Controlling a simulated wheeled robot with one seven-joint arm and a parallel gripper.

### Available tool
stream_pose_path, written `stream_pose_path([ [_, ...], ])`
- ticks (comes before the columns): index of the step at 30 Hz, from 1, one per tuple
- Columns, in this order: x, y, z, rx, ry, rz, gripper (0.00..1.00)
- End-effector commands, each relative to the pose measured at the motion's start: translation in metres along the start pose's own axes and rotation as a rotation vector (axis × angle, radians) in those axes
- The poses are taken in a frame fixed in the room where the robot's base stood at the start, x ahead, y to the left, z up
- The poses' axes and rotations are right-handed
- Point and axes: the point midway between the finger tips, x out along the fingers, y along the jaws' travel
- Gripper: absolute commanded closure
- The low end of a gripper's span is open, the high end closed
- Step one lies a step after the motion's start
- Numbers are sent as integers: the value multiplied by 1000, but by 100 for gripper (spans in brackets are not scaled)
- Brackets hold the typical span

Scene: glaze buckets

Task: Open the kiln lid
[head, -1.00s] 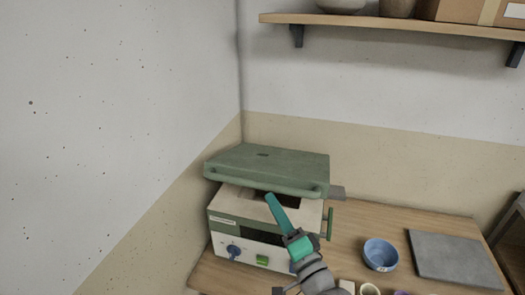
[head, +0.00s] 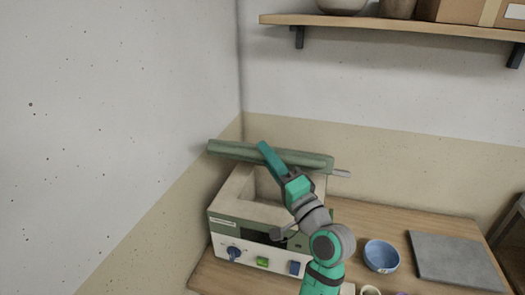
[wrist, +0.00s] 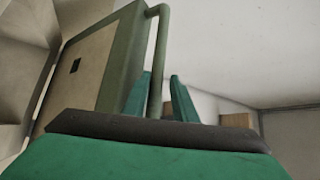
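The kiln (head: 226,223) stands on the table in the corner, with its light chamber open at the top. Its green lid (head: 230,150) is tilted steeply up at the back and shows nearly edge-on. In the wrist view the lid (wrist: 90,62) shows its pale underside and green rim. The bar handle (wrist: 158,50) runs along the rim. My gripper (head: 264,150) is at the raised lid. In the wrist view the bar passes between the teal fingers of my gripper (wrist: 162,85), with a gap at the right finger, so they look open around it.
A blue bowl (head: 381,255) and a grey slab (head: 455,259) are on the table to the right of the kiln. A wooden shelf (head: 400,24) with pots and boxes is on the wall above. Walls stand close to the left and behind.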

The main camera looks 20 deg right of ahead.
Motion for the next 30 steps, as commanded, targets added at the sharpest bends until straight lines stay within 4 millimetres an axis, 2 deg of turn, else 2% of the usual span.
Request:
stream_pose_path([
  [1, 8, -1, 1, 1, -4, -3, 77],
  [6, 20, -1, 0, -1, 0, -3, 77],
  [17, 24, -2, 2, -1, -2, -4, 76],
  [20, 24, -2, 2, -1, -2, -5, 100],
  [30, 25, -7, 3, -3, -4, -13, 100],
])
